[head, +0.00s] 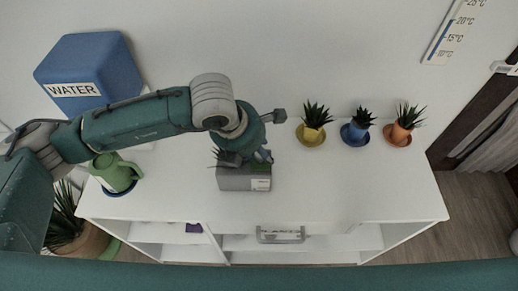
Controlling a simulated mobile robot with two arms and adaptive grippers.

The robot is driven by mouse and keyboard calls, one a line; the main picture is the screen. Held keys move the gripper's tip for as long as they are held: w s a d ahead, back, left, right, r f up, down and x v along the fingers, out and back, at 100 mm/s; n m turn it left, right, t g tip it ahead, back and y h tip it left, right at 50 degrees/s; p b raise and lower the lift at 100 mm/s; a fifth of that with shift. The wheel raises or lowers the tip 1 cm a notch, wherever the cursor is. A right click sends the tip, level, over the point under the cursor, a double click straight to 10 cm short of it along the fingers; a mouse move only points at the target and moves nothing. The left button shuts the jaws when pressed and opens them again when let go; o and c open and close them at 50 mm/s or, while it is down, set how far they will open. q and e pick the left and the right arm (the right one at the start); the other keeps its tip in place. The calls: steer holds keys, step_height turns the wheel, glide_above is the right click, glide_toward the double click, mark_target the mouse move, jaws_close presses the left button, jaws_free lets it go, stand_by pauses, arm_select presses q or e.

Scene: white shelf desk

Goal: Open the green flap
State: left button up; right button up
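A grey box (238,182) with a white label stands on the white desk. A small green patch (260,167) shows on its top near the right side; it may be the green flap, and I cannot tell whether it is open. My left arm reaches in from the left, and its gripper (262,155) is right above the box, close to its top. The arm and gripper hide part of the box top. The fingers are too small and dark to tell whether they are open or touching the box. My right gripper is not in view.
The white desk (350,190) is clear to the right of the box. Yellow (311,134), blue (354,134) and orange (398,136) plant pots stand at the back right. A blue WATER container (100,65) and green watering can (117,175) are at left.

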arm_select(q)
jaws_close()
steer(key=shift+w+r, duration=0.1)
steer(key=w+g, duration=0.1)
steer(key=g+b, duration=0.1)
steer(key=g, duration=0.1)
steer(key=w+g+b, duration=0.1)
steer(key=shift+w+r+n+g, duration=0.3)
steer(key=shift+r+n+g, duration=0.05)
steer(key=shift+n+g, duration=0.05)
steer(key=shift+w+g+b, duration=0.55)
steer(key=shift+g+b, duration=0.35)
steer(key=shift+g, duration=0.2)
steer(key=shift+w+f+n+g+b, duration=0.1)
steer(key=shift+w+n+g+b, duration=0.4)
steer(key=shift+g+b, duration=0.95)
steer(key=shift+w, duration=0.15)
steer(key=shift+o, duration=1.8)
jaws_free()
